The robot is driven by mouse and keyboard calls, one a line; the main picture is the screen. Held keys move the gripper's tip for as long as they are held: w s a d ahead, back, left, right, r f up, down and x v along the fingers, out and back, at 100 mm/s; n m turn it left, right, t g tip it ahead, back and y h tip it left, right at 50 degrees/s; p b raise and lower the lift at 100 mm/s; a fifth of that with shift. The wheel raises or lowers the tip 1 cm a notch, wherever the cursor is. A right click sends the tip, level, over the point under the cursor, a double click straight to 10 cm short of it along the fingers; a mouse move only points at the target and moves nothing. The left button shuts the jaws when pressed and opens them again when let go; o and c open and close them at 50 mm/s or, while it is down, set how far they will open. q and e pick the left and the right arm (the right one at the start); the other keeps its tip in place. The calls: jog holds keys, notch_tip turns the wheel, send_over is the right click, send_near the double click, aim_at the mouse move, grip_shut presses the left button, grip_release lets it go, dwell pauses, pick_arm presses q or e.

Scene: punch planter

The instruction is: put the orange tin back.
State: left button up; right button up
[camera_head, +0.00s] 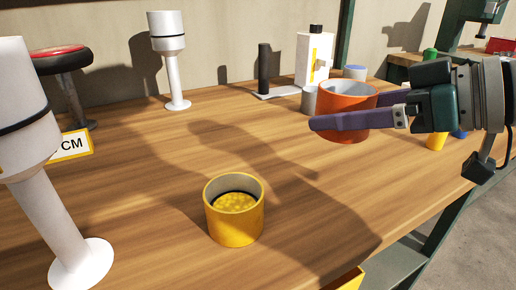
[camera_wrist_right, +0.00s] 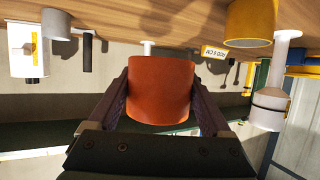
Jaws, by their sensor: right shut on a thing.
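The orange tin (camera_head: 357,98) is an open-topped cylinder at the right of the head view, over the right part of the table. My right gripper (camera_head: 350,119) comes in from the right with its purple fingers on either side of the tin, shut on it. The right wrist view shows the tin (camera_wrist_right: 160,90) between both fingers. The tin is upright and looks to be held above the tabletop; the exact gap is hard to tell. My left gripper is not in view.
A yellow tin (camera_head: 234,226) with yellow contents stands at the table's front middle. White posts (camera_head: 177,102) stand left and at the back. A white bottle (camera_head: 314,60), a black cylinder (camera_head: 264,68) and a grey cup (camera_head: 309,100) stand behind the orange tin. The wooden tabletop (camera_head: 140,170) is clear centre-left.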

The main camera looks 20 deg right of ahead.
jog(key=b, duration=0.2)
send_over(330, 191)
notch_tip(330, 191, down, 6)
notch_tip(330, 191, down, 4)
jog(key=shift+f+b, duration=0.1)
jog(key=shift+b, duration=0.45)
jog(key=shift+f, duration=0.1)
jog(key=o, duration=1.4)
